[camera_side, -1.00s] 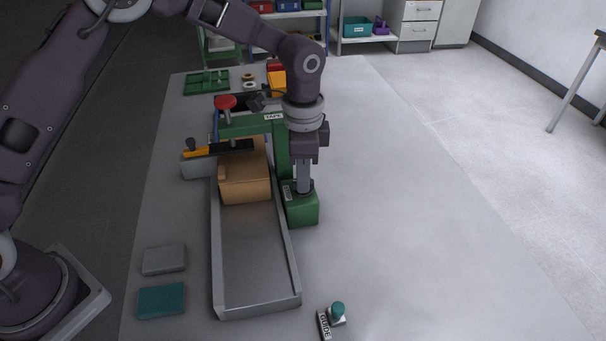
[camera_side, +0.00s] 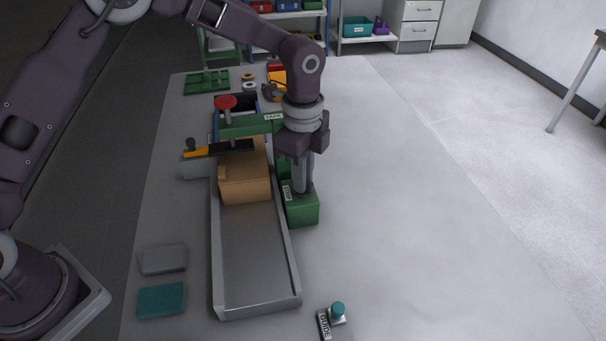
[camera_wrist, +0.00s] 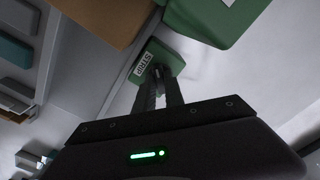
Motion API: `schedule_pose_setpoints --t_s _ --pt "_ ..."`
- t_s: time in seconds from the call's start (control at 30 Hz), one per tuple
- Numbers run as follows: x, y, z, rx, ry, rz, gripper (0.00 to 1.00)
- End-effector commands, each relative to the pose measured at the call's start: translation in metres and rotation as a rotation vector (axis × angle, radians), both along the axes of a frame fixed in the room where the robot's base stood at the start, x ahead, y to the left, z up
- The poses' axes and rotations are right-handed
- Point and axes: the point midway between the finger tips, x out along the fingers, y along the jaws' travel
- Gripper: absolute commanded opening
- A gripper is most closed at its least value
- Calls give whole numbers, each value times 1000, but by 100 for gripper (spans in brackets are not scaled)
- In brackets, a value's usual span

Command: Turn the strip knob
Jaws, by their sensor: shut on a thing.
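The green strip box (camera_side: 302,208) stands at the right side of the metal channel, and its STRIP label shows in the wrist view (camera_wrist: 141,70). My gripper (camera_side: 303,188) points straight down onto the top of this box. The wrist view shows my gripper (camera_wrist: 160,75) with its fingers close together at the box. The strip knob itself is hidden between and behind my fingers. My gripper is shut on it.
A cardboard box (camera_side: 245,187) sits in the metal channel (camera_side: 255,262) under the green TAPE frame (camera_side: 250,125) with its red knob (camera_side: 225,102). A GUIDE block with a teal knob (camera_side: 338,309) is at the front. The table's right side is clear.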

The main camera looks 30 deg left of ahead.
Motion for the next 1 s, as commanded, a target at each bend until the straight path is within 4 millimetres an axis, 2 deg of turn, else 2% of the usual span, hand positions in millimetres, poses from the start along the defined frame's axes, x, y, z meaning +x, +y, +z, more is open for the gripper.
schedule_pose_setpoints --t_s 0.4,0.43,0.53,0.83,1.0 --pt "2 -1 2 -5 -7 -4 0" --pt "2 -1 2 -5 -7 -4 18" --pt "1 -1 2 -4 -5 -4 35" --pt "1 0 2 -2 -3 -4 35" --pt "2 -1 32 -3 -7 -3 35"
